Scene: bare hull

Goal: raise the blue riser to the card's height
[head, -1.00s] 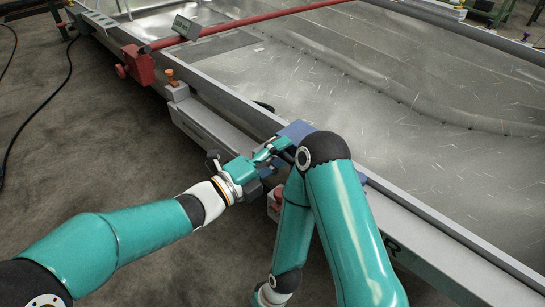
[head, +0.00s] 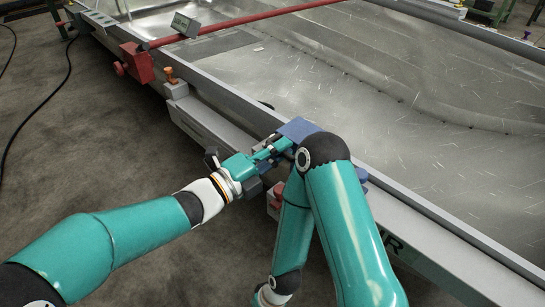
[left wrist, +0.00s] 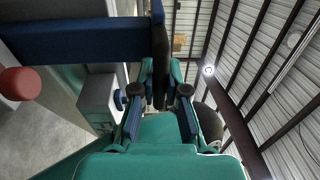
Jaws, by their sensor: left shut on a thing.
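The blue riser (head: 298,127) is at the near rail of the metal frame, partly hidden behind my right arm. My left gripper (head: 279,147) reaches it from the left.
The red bar (head: 240,21) crosses the shallow metal bed (head: 440,120), with a red block (head: 137,62) at its near end. An orange knob (head: 169,74) sits on the rail. A red knob (left wrist: 20,83) is near the riser. The grey floor (head: 95,150) at left is mostly clear.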

